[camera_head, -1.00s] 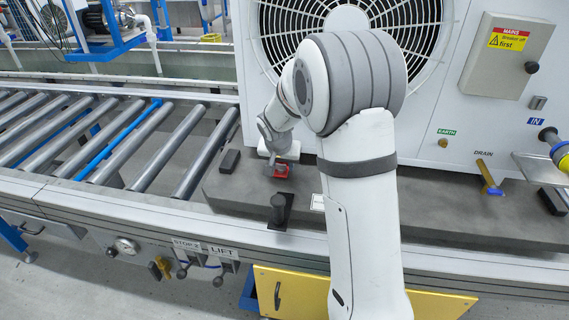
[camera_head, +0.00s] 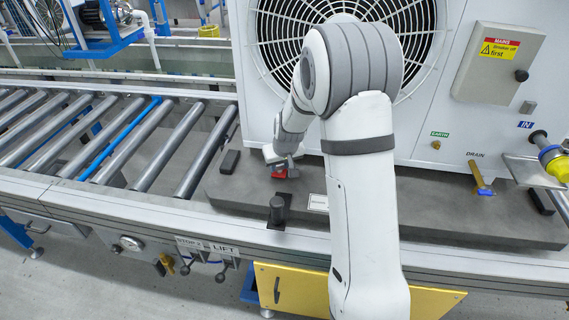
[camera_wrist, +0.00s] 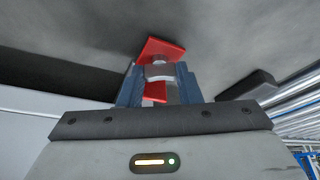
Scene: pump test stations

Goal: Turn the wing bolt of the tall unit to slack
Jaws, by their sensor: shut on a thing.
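The tall unit is a large white cabinet (camera_head: 408,150) with a round fan grille, standing on a dark grey base in the head view. A small red wing bolt (camera_head: 281,173) sits low on that base, in front of the cabinet's left part. My gripper (camera_head: 288,167) reaches down to it from above, and my arm hides part of the area. In the wrist view the blue-grey fingers of my gripper (camera_wrist: 159,85) are closed around the red wing bolt (camera_wrist: 160,48). A grey metal boss shows between the fingertips. The bolt's exact angle is hard to tell.
The roller conveyor (camera_head: 110,140) runs left. A drain valve (camera_head: 480,178) and a yellow fitting (camera_head: 553,160) are at right.

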